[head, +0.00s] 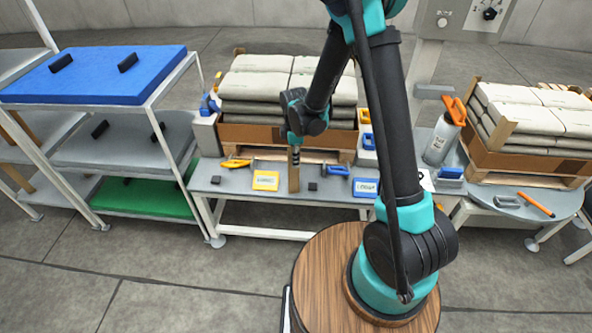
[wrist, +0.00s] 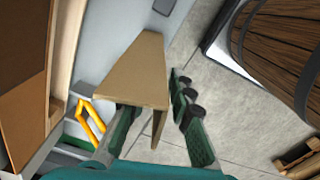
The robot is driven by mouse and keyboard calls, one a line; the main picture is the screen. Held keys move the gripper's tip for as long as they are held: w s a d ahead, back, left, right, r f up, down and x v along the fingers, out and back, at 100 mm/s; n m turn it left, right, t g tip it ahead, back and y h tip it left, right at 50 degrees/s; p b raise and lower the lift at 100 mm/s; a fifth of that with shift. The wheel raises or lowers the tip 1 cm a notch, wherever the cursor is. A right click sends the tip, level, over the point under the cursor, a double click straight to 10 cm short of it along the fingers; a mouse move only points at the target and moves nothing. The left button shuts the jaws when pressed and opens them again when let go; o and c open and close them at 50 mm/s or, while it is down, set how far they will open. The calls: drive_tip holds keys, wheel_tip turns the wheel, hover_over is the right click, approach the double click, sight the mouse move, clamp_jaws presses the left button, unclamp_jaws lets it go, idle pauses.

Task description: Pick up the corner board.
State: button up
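The corner board (head: 294,174) is a tan, angled strip standing upright at the front edge of the grey table in the head view. In the wrist view the corner board (wrist: 138,72) fills the middle, its folded flange showing at the lower right. My gripper (head: 294,148) is at the top of the board, pointing down. In the wrist view my gripper (wrist: 155,115) has one finger on each side of the board. A gap shows between the right finger and the board; the left finger is partly hidden behind the board, so contact there is unclear.
The grey table (head: 232,192) also holds a yellow label card (head: 266,181), a yellow-handled tool (head: 236,163) and a blue-handled tool (head: 337,170). Stacked sacks (head: 255,85) on a pallet stand behind. A shelf rack with a blue top (head: 95,75) stands left.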

clamp_jaws()
drive_tip(key=shift+r, duration=0.1)
